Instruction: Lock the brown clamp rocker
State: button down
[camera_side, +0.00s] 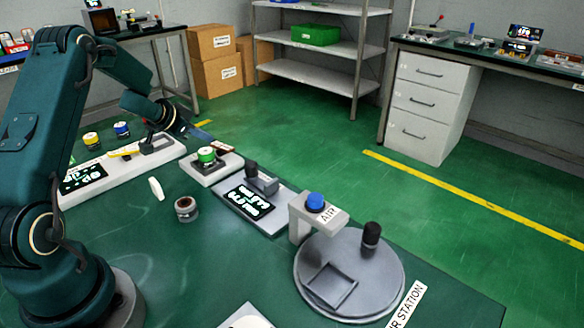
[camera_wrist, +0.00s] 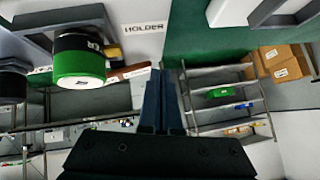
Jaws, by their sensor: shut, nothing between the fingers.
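The brown clamp rocker (camera_side: 222,147) is a small, narrow piece at the back of a pale block, behind a green-topped cylinder (camera_side: 206,155). In the wrist view the brown rocker (camera_wrist: 130,72) shows as a short tilted bar beside the green and black cylinder (camera_wrist: 80,62). My gripper (camera_side: 204,136) is just left of the rocker in the side view. In the wrist view my gripper (camera_wrist: 160,74) has its dark blue fingers together and empty, with the tips close to the rocker's right end. I cannot tell whether they touch it.
The pale block (camera_side: 225,170) carries a HOLDER label in the wrist view. A display panel with a dark lever (camera_side: 252,170) stands right of it. A grey turntable (camera_side: 310,255) and an arch with a blue button (camera_side: 315,202) are further right. A dark-topped cup (camera_side: 186,209) stands in front.

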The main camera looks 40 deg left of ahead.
jog(key=shift+r, duration=0.85)
jog(key=shift+r, duration=0.55)
jog(key=s+a+r, duration=0.1)
jog(key=s+r, duration=0.6)
jog(key=r, duration=0.2)
jog(key=shift+a+r, duration=0.4)
